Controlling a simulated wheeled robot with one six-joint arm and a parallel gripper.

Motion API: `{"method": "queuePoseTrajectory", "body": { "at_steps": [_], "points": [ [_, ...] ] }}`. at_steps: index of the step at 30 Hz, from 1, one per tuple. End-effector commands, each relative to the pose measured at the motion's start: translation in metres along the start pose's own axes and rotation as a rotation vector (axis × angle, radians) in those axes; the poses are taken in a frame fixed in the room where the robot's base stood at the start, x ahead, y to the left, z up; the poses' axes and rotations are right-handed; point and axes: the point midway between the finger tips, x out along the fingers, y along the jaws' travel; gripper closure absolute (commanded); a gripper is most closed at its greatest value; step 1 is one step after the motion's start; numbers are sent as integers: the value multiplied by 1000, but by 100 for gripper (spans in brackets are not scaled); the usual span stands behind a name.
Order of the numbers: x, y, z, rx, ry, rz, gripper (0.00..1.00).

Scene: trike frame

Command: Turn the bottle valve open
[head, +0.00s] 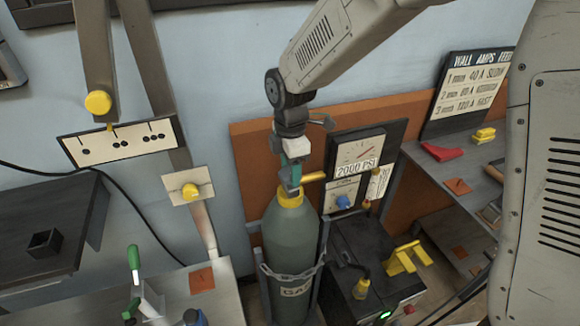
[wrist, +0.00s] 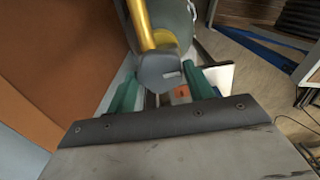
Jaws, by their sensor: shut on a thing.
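The grey-green gas bottle (head: 288,245) stands upright behind a chain, with a yellow collar (head: 290,199) at its neck. Its grey valve (head: 293,186) sits on top, and a yellow pipe (head: 313,176) runs from there toward the gauge panel. My gripper (head: 291,172) points down on the valve from above. In the wrist view the round grey valve knob (wrist: 160,70) lies between the green finger pads of my gripper (wrist: 163,86), which is shut on it. A short pale mark shows on the knob. The knob's far side is hidden.
A gauge panel marked 2000 PSI (head: 366,160) stands close right of the valve, above a dark machine (head: 375,262) with yellow handles. A bench (head: 212,295) is at the lower left. A shelf (head: 455,185) with a red thing is at right.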

Motion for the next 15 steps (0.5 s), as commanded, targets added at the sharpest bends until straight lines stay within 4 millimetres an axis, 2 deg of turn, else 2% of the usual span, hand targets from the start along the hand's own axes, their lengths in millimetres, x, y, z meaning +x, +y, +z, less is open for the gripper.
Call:
{"method": "queuePoseTrajectory", "body": {
  "at_steps": [1,3,11,15],
  "points": [
    [-1,1,0,-1,0,4,42],
    [-1,1,0,-1,0,4,26],
    [-1,1,0,0,0,2,26],
    [-12,1,0,0,1,5,26]
  ]
}}
